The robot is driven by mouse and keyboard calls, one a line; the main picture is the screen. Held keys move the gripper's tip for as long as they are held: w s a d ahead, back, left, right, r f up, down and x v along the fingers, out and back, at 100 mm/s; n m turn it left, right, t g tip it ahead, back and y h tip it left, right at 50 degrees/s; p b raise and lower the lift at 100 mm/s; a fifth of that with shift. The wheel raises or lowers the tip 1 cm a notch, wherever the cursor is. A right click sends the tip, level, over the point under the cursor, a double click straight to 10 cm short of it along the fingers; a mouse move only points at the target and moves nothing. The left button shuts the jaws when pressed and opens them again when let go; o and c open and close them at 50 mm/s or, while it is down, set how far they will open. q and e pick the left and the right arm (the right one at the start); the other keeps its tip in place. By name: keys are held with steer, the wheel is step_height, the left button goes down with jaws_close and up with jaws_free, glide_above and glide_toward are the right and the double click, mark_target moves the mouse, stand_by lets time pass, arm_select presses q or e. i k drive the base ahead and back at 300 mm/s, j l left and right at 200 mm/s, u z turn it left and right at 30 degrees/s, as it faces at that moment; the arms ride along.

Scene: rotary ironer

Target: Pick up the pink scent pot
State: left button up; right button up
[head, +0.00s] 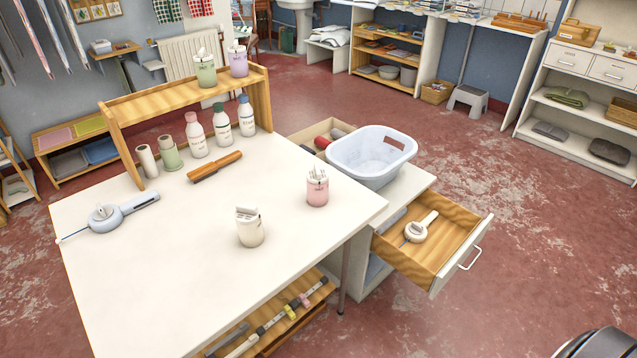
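The pink scent pot (317,190) stands upright on the white table (150,270), near its right edge. It has a pale top with thin sticks or spikes showing. A similar white pot (250,228) stands to its left and nearer to me. A green pot (206,70) and a purple pot (238,60) stand on top of the wooden shelf (185,92) at the back of the table. Neither of my grippers is in the head view.
Several bottles stand under the shelf, with an orange-brown tool (215,167) before them. A pale blue device (105,217) lies at left. A white basin (370,155) sits right of the table, above an open drawer (430,240). The table's front is clear.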

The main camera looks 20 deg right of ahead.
mark_target(317, 194)
steer(key=i+l+u, duration=0.15)
steer(key=l, duration=0.5)
steer(key=i+l+u, duration=0.15)
steer(key=l, duration=0.55)
steer(key=i+l+u, duration=0.15)
steer(key=l, duration=0.55)
steer(key=l+u, duration=0.15)
steer(key=l, duration=0.55)
steer(key=i, duration=0.05)
